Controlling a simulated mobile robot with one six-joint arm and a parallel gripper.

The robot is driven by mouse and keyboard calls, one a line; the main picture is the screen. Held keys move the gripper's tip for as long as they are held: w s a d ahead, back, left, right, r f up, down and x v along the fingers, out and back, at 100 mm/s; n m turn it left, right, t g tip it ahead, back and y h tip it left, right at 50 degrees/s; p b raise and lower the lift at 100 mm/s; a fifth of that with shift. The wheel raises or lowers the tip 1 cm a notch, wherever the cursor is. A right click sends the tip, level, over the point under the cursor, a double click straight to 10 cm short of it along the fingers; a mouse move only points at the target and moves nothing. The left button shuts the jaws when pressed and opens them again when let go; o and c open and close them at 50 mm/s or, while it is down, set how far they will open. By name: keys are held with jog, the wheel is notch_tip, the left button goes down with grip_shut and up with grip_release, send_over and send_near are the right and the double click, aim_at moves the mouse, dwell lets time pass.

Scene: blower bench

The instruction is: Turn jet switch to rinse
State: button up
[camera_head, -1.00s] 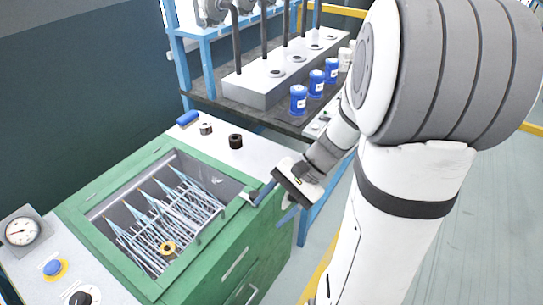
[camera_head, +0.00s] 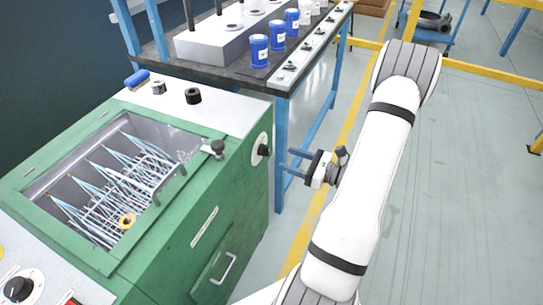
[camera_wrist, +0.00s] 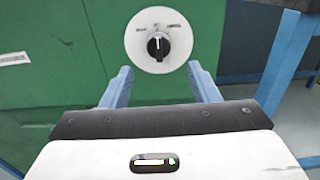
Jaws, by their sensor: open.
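The likely jet switch is a black knob (camera_wrist: 158,47) on a white round plate (camera_wrist: 135,43) on the side of the green washing cabinet (camera_wrist: 65,75). In the wrist view its pale pointer mark points about straight up, between small labels too blurred to read. In the head view the knob (camera_head: 263,150) faces right, toward my gripper (camera_head: 290,161). My gripper is open and empty. In the wrist view its two blue fingers (camera_wrist: 160,72) stand either side of and below the knob, apart from it.
A blue bench leg (camera_head: 281,140) stands close behind my gripper. The cabinet top holds a basin with a wire rack (camera_head: 115,185) and small black caps (camera_head: 193,96). Another black dial (camera_head: 18,289) is at the front left. Blue jars (camera_head: 259,50) stand on the bench.

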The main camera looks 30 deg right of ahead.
aim_at(264, 151)
jog(key=x, duration=0.7)
jog(key=shift+a, duration=0.15)
jog(key=shift+w, duration=0.1)
jog(key=shift+c, duration=0.5)
jog(key=c, duration=0.7)
jog(key=shift+c, duration=0.8)
jog(key=shift+r+m+p, duration=0.2)
jog(key=shift+m+p, duration=3.55)
jog(key=shift+m, duration=0.65)
